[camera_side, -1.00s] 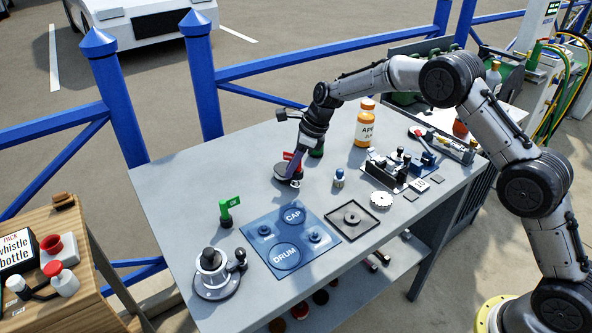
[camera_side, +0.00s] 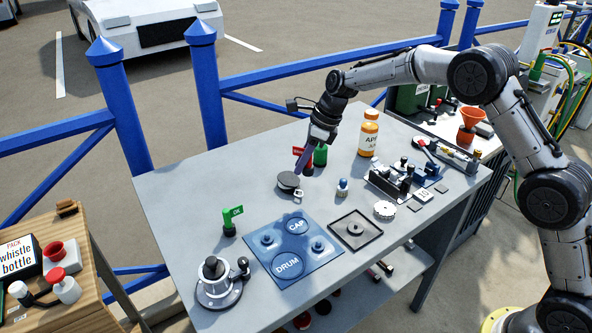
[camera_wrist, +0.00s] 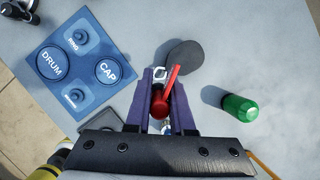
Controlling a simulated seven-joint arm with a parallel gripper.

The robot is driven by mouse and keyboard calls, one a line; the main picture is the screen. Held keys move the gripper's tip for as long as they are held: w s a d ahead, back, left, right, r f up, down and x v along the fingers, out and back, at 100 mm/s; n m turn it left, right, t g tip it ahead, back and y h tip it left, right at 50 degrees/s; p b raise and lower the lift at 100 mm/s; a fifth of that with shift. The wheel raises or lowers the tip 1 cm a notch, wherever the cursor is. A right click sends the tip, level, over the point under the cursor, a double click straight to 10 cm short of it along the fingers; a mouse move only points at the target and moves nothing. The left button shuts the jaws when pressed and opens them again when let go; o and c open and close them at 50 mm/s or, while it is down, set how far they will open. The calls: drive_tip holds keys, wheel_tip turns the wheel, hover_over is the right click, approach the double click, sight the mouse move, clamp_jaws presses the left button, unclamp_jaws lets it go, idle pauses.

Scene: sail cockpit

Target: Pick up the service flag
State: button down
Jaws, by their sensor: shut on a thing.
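The red flag (camera_side: 297,150) is in my gripper (camera_side: 304,166), which is raised above the table in the side view. In the wrist view the red flag (camera_wrist: 173,80) stands between the two purple fingers of my gripper (camera_wrist: 163,76), with a round red end beside it. The fingers are shut on it. A dark round disc (camera_side: 288,182) with a small pale ring lies on the table below; the disc also shows in the wrist view (camera_wrist: 187,56). My fingers hide part of the flag, and its lettering is not readable.
A green bottle (camera_side: 320,155) stands close behind my gripper. A green OK flag (camera_side: 231,215) stands left of the blue CAP and DRUM mat (camera_side: 266,252). An orange bottle (camera_side: 368,135) and a fixture (camera_side: 390,182) are to the right. The table's left back is clear.

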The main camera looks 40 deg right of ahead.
drive_tip(key=s+d+r, duration=0.2)
drive_tip(key=s+r, duration=0.5)
drive_tip(key=s, duration=0.4)
drive_tip(key=w+f, duration=0.1)
drive_tip(key=w, duration=0.2)
drive_tip(key=w+a+f+m, duration=0.1)
drive_tip(key=w, duration=0.3)
drive_tip(key=w+f+m, duration=0.1)
drive_tip(key=w, duration=0.3)
drive_tip(key=shift+w+a+f+t+h, duration=0.15)
drive_tip(key=shift+w+a+t+h, duration=0.15)
drive_tip(key=shift+a, duration=0.1)
drive_tip(key=w+f, duration=0.2)
drive_tip(key=f, duration=0.1)
drive_tip(key=w+f, duration=0.1)
drive_tip(key=w, duration=0.1)
drive_tip(key=shift+a+f, duration=0.25)
drive_tip(key=shift+f, duration=0.15)
drive_tip(key=shift+w+f, duration=0.6)
drive_tip(key=shift+f, duration=1.5)
drive_tip(key=shift+f, duration=0.1)
